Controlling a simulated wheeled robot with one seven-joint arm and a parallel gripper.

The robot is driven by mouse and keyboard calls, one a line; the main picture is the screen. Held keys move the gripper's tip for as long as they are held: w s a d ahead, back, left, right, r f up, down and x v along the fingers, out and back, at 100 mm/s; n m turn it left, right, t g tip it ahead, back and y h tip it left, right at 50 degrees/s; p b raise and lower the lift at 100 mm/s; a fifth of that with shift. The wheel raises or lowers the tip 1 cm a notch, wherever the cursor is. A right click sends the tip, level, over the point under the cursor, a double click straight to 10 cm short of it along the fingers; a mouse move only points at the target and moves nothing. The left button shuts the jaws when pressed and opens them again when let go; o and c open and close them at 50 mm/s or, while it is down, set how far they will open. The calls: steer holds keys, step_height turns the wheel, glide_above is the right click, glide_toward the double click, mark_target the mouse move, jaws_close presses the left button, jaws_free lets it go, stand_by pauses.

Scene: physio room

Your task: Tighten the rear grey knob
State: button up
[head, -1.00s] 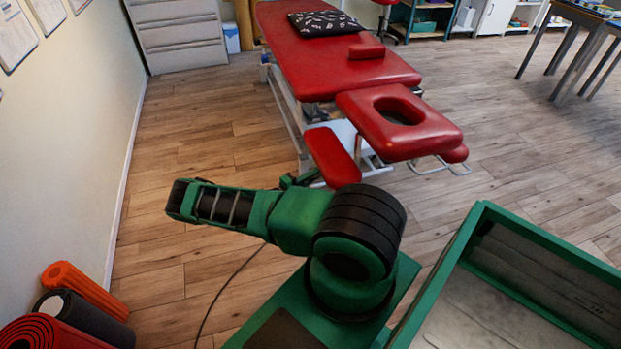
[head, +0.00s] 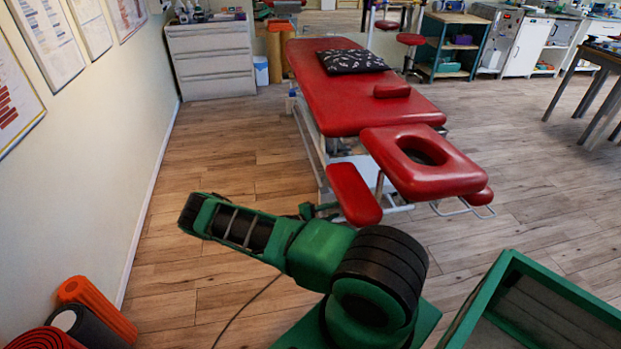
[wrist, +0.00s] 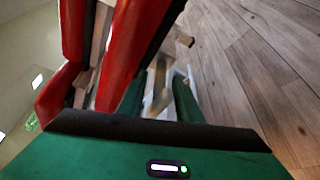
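The red treatment table (head: 355,90) stands ahead in the head view, with a face-hole headrest (head: 440,178) and a lower red pad (head: 352,193) at its near end. I cannot make out a grey knob in either view. My gripper (wrist: 160,85) shows two green fingers in the wrist view, apart with a gap between them and nothing held. Blurred pale frame parts lie beyond the fingers, and red padding (wrist: 128,55) rises close on the left. In the head view my gripper (head: 316,211) is small, beyond my arm, by the lower pad's left side.
Rolled mats (head: 95,308) lie by the left wall. Grey drawers (head: 210,60) stand at the back left. A dark-legged table (head: 590,85) stands at the right. The wooden floor (head: 225,150) is clear left of the treatment table.

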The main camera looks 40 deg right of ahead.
steer(key=shift+n+g+y, duration=0.4)
steer(key=shift+n+y, duration=0.4)
steer(key=shift+n, duration=0.4)
steer(key=n+g+y, duration=0.1)
steer(key=n, duration=0.2)
steer(key=n+g+y, duration=0.2)
steer(key=n, duration=0.2)
steer(key=v, duration=1.1)
steer(key=s+a+r+m+y, duration=0.2)
steer(key=s+r+m+y, duration=0.1)
steer(key=r, duration=0.9)
steer(key=s+a+r+m+y, duration=0.3)
steer(key=r+m, duration=0.3)
steer(key=r, duration=0.6)
steer(key=shift+s+r+m+y, duration=0.2)
steer(key=shift+m+y, duration=0.2)
steer(key=shift+y, duration=0.5)
